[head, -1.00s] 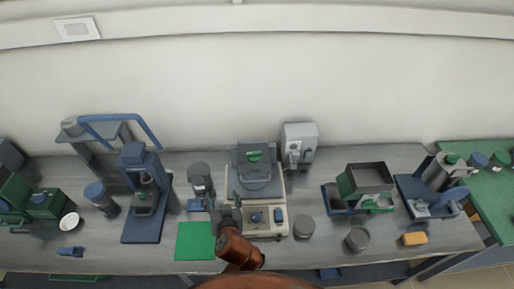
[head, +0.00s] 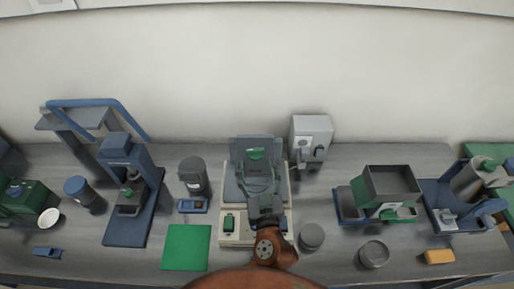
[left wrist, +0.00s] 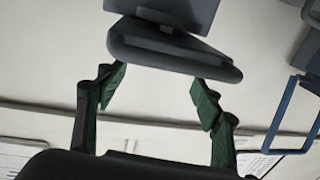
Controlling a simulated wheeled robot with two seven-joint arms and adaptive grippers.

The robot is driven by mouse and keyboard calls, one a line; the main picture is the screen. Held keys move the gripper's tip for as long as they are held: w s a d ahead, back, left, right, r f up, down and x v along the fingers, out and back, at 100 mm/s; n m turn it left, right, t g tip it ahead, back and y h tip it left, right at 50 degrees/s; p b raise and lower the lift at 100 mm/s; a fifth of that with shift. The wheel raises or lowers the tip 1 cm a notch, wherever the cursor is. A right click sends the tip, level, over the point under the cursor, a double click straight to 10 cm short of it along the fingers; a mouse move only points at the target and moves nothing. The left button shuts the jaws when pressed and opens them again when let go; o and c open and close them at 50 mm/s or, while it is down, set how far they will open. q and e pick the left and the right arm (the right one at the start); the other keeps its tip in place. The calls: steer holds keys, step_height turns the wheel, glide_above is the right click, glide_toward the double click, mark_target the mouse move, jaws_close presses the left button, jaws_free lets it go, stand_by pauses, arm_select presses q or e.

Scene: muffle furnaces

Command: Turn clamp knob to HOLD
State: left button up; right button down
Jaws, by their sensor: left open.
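A cream machine (head: 228,240) with a blue-grey upper part (head: 240,190) and a green piece (head: 256,153) on top stands at the middle of the bench. Its front panel shows a green switch (head: 229,222) at left and a blue part (head: 283,223) at right. My left gripper (head: 260,195) is over the machine's front and hides the middle of the panel; I cannot make out the clamp knob or its setting. In the left wrist view, the green-padded fingers of my left gripper (left wrist: 157,86) are open, with a grey plate (left wrist: 165,50) beyond them. My right gripper is not in view.
A grey box (head: 310,135) stands behind right of the machine. A round grey container (head: 311,237) is close at its right, a dark canister (head: 193,174) and blue block (head: 193,206) at its left. A flat green mat (head: 186,248) lies front left.

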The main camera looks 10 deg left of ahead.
mark_target(255, 152)
arm_select(q)
steer(key=shift+w+a+r, duration=0.15)
steer(key=shift+w+r, duration=0.1)
steer(key=shift+w, duration=0.1)
steer(key=x, duration=0.6)
steer(key=shift+w+f+p, duration=0.15)
steer(key=shift+w+p, duration=0.15)
steer(key=shift+w, duration=0.05)
steer(key=shift+c, duration=0.4)
steer(key=c, duration=1.1)
